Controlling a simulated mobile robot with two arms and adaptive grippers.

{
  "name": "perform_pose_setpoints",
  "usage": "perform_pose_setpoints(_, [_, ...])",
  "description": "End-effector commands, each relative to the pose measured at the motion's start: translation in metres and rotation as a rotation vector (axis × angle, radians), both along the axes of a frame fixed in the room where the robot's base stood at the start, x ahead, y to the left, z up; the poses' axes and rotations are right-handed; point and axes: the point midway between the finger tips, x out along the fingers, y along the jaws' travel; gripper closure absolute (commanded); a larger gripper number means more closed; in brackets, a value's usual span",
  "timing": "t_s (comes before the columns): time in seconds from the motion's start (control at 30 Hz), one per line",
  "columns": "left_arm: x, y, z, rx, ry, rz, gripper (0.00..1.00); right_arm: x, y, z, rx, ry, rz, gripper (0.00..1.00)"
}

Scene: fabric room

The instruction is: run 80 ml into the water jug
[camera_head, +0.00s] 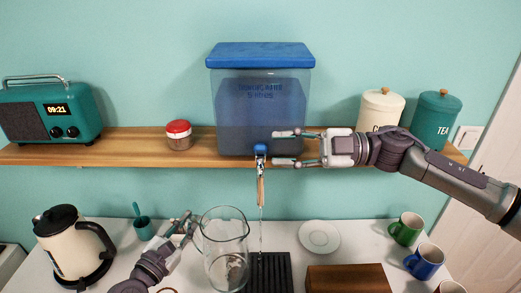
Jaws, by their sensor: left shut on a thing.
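The clear water jug (226,236) stands upright at the counter's front, left of the dark slatted drip tray (270,272). My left gripper (192,226) is shut on the jug's left side, at its handle. The blue-lidded water tank (261,103) sits on the shelf, with its blue-topped tap (260,163) at the front. A thin pale stream (261,228) hangs below the tap, just right of the jug's rim in the picture. The water level inside the jug is unclear. My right gripper (283,148) is open, its fingers apart just right of the tap's blue top.
The wooden shelf (110,147) also holds a radio (82,112), a red-lidded jar (179,136) and two canisters (435,118). Below are a kettle (66,242), a teal cup (143,229), a white plate (319,237), a wooden box (348,279) and mugs (407,230).

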Motion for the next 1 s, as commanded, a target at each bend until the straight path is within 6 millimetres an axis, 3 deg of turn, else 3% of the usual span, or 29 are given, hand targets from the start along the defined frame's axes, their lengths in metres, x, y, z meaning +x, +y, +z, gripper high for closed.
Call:
perform_pose_setpoints(0.1, [0.0,0.0,0.004,-0.007,-0.007,0.002,1.0,-0.001,0.022,0.001,0.0,-0.002,0.003,0.62])
perform_pose_setpoints(0.3, [0.0,0.0,0.004,-0.007,-0.007,0.002,1.0,0.0,0.043,0.001,0.001,-0.001,0.001,0.62])
perform_pose_setpoints(0.67, [0.0,0.0,0.004,-0.007,-0.007,0.002,1.0,0.0,0.047,0.001,-0.001,-0.001,-0.001,0.62])
perform_pose_setpoints(0.9, [0.0,0.0,0.004,-0.007,-0.007,0.002,1.0,0.0,0.047,0.001,0.0,-0.001,-0.001,1.0])
perform_pose_setpoints(1.0, [0.0,0.0,0.004,-0.007,-0.007,0.002,1.0,0.0,0.047,0.001,0.0,-0.001,-0.001,1.0])
